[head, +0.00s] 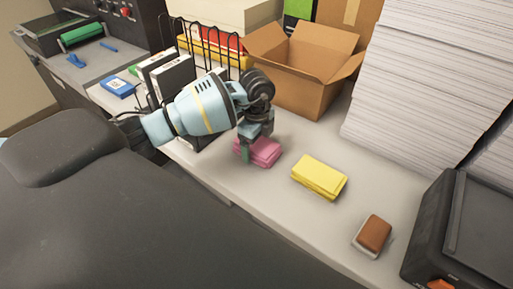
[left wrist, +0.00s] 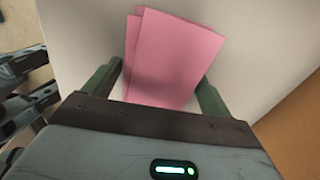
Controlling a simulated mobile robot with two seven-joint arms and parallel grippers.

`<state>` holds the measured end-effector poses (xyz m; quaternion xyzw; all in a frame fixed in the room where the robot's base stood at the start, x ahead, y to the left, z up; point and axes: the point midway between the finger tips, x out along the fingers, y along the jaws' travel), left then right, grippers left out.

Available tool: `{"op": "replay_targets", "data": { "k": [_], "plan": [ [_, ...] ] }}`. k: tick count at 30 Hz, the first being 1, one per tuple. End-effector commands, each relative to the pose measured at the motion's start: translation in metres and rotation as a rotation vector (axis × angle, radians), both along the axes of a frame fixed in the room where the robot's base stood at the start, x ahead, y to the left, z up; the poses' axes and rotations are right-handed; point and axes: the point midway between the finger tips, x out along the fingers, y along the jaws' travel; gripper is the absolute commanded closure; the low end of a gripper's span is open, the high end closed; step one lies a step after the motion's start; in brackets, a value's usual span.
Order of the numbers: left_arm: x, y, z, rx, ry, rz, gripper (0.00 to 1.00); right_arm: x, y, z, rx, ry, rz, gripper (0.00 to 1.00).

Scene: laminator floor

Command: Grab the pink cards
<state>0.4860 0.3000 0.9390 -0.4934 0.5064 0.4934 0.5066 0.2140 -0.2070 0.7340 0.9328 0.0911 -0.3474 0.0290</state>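The pink cards (head: 264,152) lie as a small stack on the white counter, just left of the yellow cards. My left gripper (head: 256,150) is right above and at the stack, pointing down, and its fingers overlap the cards in the head view. In the left wrist view the pink cards (left wrist: 170,58) lie between the two green fingers of the left gripper (left wrist: 156,92). The fingers are apart, with a gap visible on the right side and a small one on the left.
A yellow card stack (head: 319,177) and a brown block on a pale base (head: 374,234) lie to the right. An open cardboard box (head: 299,78) stands behind. A tall paper stack (head: 425,80) and a black machine (head: 462,235) bound the right. Black-and-white binders (head: 172,78) stand left.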

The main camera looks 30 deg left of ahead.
Motion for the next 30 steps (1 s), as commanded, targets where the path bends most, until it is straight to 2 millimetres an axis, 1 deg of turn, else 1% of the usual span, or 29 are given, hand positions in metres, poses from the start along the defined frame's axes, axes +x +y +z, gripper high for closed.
{"op": "replay_targets", "data": {
  "k": [1, 2, 11, 19, 23, 26, 30],
  "plan": [
    [0.0, 0.0, 0.0, 0.0, 0.0, 0.0, 0.23, 0.0, 0.0, 0.0, 0.0, 0.0, 0.0, 0.64],
    [0.0, 0.0, 0.0, 0.0, 0.0, 0.0, 0.27, 0.0, 0.0, 0.0, 0.0, 0.0, 0.0, 0.64],
    [0.0, 0.0, 0.0, 0.0, 0.0, 0.0, 0.66, 0.0, 0.0, 0.0, -0.001, 0.001, -0.001, 0.64],
    [0.0, 0.0, 0.002, -0.001, -0.002, 0.0, 0.67, 0.0, -0.001, -0.001, -0.002, 0.002, 0.0, 0.64],
    [0.001, 0.0, 0.007, 0.0, -0.002, 0.0, 0.67, -0.001, -0.001, -0.002, -0.001, 0.004, -0.001, 0.64],
    [0.001, 0.0, 0.016, 0.0, -0.004, 0.001, 0.67, -0.003, -0.001, -0.003, -0.002, 0.009, 0.0, 0.64],
    [0.001, 0.0, 0.037, -0.001, -0.006, 0.0, 0.67, -0.003, -0.001, -0.004, -0.002, 0.01, 0.0, 0.64]
  ]
}}
